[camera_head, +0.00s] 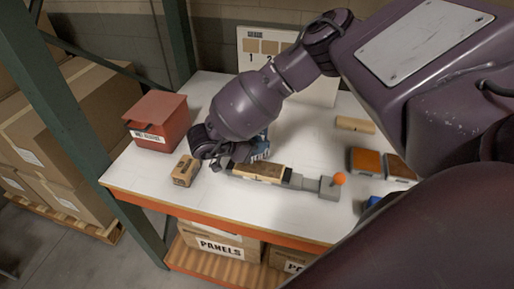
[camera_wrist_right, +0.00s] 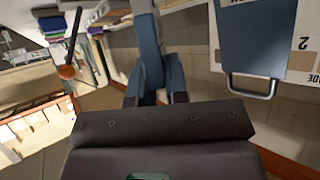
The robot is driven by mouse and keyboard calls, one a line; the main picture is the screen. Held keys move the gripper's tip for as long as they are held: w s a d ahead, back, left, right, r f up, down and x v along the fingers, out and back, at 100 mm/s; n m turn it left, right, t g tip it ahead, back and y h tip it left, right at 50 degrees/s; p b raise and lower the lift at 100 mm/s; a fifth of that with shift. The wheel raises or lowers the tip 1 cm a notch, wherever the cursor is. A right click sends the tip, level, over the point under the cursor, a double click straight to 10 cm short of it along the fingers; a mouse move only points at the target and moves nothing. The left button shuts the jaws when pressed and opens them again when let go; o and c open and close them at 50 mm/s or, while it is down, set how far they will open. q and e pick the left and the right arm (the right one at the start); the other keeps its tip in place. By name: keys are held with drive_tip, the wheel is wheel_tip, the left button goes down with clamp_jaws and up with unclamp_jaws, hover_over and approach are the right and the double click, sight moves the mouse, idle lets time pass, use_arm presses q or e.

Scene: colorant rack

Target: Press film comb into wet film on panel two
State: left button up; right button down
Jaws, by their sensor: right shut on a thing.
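My right gripper (camera_head: 216,162) reaches down over the white bench, at the left end of a grey fixture (camera_head: 328,188). A tan panel (camera_head: 262,173) lies in this fixture, which has an orange ball knob (camera_head: 340,178); the knob also shows in the wrist view (camera_wrist_right: 67,72). In the wrist view the gripper (camera_wrist_right: 154,93) is shut on a flat blue-grey piece (camera_wrist_right: 150,42), which looks like the film comb. Its working edge is hidden, so I cannot tell whether it touches the panel. My left gripper is out of view.
A small brown box (camera_head: 185,171) stands left of the fixture, and a red bin (camera_head: 157,123) at the back left. A blue object (camera_head: 260,147) stands close behind the fixture. Orange-topped blocks (camera_head: 366,161) and a tan roll (camera_head: 355,125) lie right. A board marked 1 and 2 (camera_head: 318,88) stands behind.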

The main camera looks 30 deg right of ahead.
drive_tip(key=shift+r, duration=1.65)
use_arm(q)
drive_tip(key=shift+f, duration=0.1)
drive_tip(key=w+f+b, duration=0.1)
drive_tip(key=b, duration=0.2)
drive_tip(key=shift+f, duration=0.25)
use_arm(e)
drive_tip(key=s+a+r+n+t+y, duration=0.2)
drive_tip(key=s+a+n+t, duration=0.1)
drive_tip(key=a+n+t, duration=0.5)
drive_tip(key=a, duration=0.2)
drive_tip(key=shift+s+a+r+n+t+y, duration=0.2)
drive_tip(key=shift+a+r+n+t+y, duration=0.1)
drive_tip(key=shift+r+n, duration=0.1)
drive_tip(key=shift+f, duration=0.1)
